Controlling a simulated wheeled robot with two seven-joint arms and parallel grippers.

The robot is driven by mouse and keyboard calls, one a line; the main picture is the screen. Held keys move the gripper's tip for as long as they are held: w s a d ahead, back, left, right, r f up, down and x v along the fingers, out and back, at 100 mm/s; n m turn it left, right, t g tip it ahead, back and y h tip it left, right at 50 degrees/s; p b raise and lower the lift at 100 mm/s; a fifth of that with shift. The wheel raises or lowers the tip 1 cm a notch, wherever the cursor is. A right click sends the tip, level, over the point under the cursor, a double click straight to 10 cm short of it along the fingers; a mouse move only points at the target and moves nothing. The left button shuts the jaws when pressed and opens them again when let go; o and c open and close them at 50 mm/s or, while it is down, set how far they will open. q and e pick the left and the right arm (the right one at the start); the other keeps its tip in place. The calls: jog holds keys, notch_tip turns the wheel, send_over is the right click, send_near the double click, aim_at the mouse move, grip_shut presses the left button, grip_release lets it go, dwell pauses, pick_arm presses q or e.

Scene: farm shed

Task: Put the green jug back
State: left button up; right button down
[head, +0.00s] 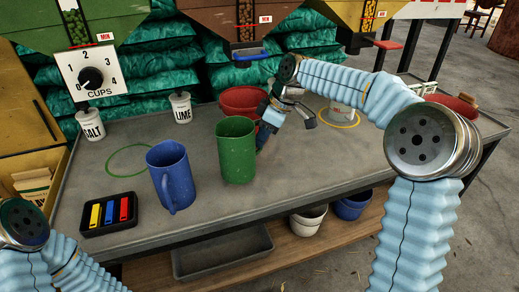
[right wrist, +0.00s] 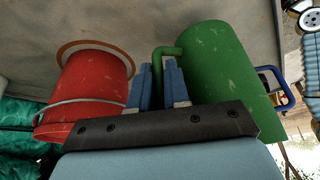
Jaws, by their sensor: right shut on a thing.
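The green jug (head: 236,152) is upright at the middle of the grey bench (head: 250,200), just right of the blue jug (head: 172,178). My right gripper (head: 263,134) is at its right side, shut on its handle. The right wrist view shows the green jug (right wrist: 215,75) with the blue fingers (right wrist: 158,85) at its handle. I cannot tell whether the jug's base touches the bench. A green ring (head: 109,163) is marked on the bench at the back left, with nothing standing in it. At the lower left, part of my left arm shows, but its gripper does not.
A black tray (head: 86,228) with coloured blocks lies at the front left. SALT (head: 91,126) and LIME (head: 181,108) pots stand at the back. A red bucket (head: 235,103) is behind the green jug. A yellow ring (head: 343,126) is at the right. Hoppers hang above.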

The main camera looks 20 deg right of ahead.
jog(key=shift+f, duration=1.75)
jog(key=c, duration=1.1)
grip_release()
jog(key=v, duration=1.2)
jog(key=shift+p, duration=0.35)
